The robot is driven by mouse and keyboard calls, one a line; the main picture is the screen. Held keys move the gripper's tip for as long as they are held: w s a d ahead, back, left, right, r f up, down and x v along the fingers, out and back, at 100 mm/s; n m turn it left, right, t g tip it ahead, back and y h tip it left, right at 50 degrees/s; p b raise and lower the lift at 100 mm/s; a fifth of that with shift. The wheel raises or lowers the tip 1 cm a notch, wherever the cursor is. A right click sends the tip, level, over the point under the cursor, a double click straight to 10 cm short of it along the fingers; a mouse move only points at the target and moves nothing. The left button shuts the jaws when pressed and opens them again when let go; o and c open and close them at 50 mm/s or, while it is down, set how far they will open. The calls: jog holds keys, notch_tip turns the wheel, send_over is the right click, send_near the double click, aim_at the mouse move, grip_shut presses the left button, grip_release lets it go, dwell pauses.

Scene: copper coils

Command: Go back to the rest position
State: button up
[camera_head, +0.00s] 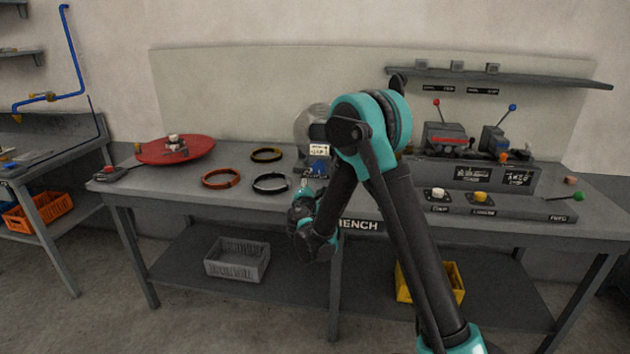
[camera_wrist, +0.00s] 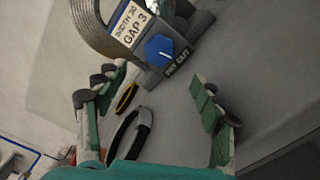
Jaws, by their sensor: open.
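My gripper (camera_wrist: 160,108) is open and empty in the wrist view, its two green-padded fingers wide apart. In the head view my arm reaches over the bench and bends down, with the gripper end near the bench's front edge. The fingertips are hard to make out there. In the wrist view a grey device with a blue knob (camera_wrist: 162,50) and a label reading "GAP 3" lies beyond the fingers. A black coil (camera_wrist: 130,133) and part of a yellow-banded coil (camera_wrist: 126,97) show between the fingers; I see no contact.
On the bench (camera_head: 215,200) lie an orange coil (camera_head: 221,178), a black coil (camera_head: 271,184) and a yellow-black coil (camera_head: 266,154). A red disc (camera_head: 175,149) is at left. A machine with levers (camera_head: 475,173) stands at right. Grey (camera_head: 237,259) and yellow (camera_head: 443,283) crates sit below.

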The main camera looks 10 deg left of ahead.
jog(key=shift+s, duration=0.1)
